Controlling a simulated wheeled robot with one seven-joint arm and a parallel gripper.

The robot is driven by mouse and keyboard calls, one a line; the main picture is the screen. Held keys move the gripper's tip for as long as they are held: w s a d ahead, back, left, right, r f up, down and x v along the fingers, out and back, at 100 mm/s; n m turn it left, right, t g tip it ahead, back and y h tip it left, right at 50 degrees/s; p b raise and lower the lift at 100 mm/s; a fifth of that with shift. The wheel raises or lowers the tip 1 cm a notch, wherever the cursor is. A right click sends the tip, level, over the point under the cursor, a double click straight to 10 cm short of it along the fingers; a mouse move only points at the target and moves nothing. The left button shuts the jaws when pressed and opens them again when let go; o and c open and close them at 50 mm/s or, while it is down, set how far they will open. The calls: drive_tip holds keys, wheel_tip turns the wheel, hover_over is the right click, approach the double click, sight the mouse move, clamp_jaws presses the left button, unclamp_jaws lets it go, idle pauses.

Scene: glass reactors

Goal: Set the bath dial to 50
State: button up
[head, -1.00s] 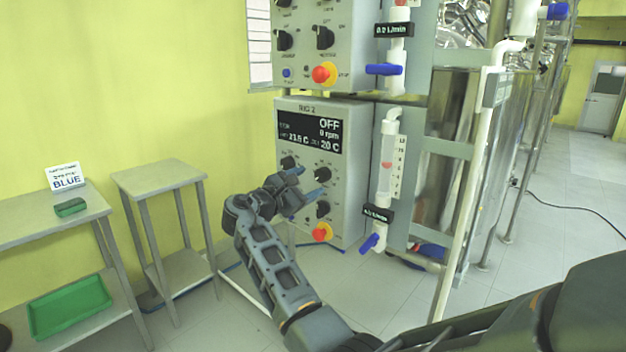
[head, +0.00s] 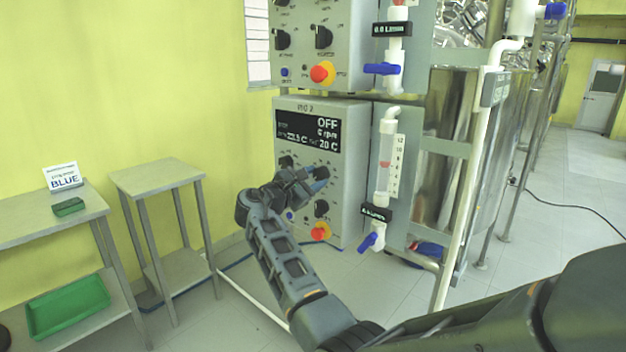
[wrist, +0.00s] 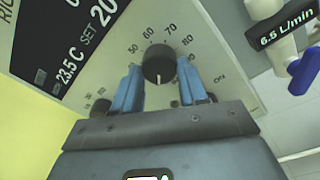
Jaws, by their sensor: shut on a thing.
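The bath dial (wrist: 158,60) is a round black knob on the front of the RIG 2 control box (head: 349,150). Numbers from 50 up through 90 show around its top in the wrist view. A white mark on the knob points down toward my gripper's palm, away from the 50. My gripper (wrist: 160,72) has its blue fingers on either side of the knob and is shut on it. In the head view my gripper (head: 314,180) is at the upper right knob and partly hides it. The box's display (head: 309,132) reads OFF, 0 rpm and SET 20 C.
A red and yellow stop button (head: 320,231) and a black knob (head: 321,208) sit below on the same box. A flowmeter (head: 386,160) with a blue valve handle (head: 370,241) stands just right.

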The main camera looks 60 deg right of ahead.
drive_tip(key=c, duration=0.3)
drive_tip(key=shift+f+b, duration=0.1)
drive_tip(key=shift+b, duration=0.2)
drive_tip(key=m+b, duration=0.4)
drive_tip(key=m, duration=0.1)
drive_tip(key=shift+f, duration=0.2)
drive_tip(key=m+b, duration=0.6)
drive_tip(key=shift+g+b, duration=0.3)
drive_tip(key=m+b, duration=0.7)
drive_tip(key=shift+w, duration=0.1)
drive_tip(key=m+b, duration=0.3)
drive_tip(key=shift+m+g, duration=0.3)
drive_tip(key=shift+r+m+b, duration=0.2)
drive_tip(key=shift+m+b, duration=0.7)
drive_tip(key=shift+m, duration=0.2)
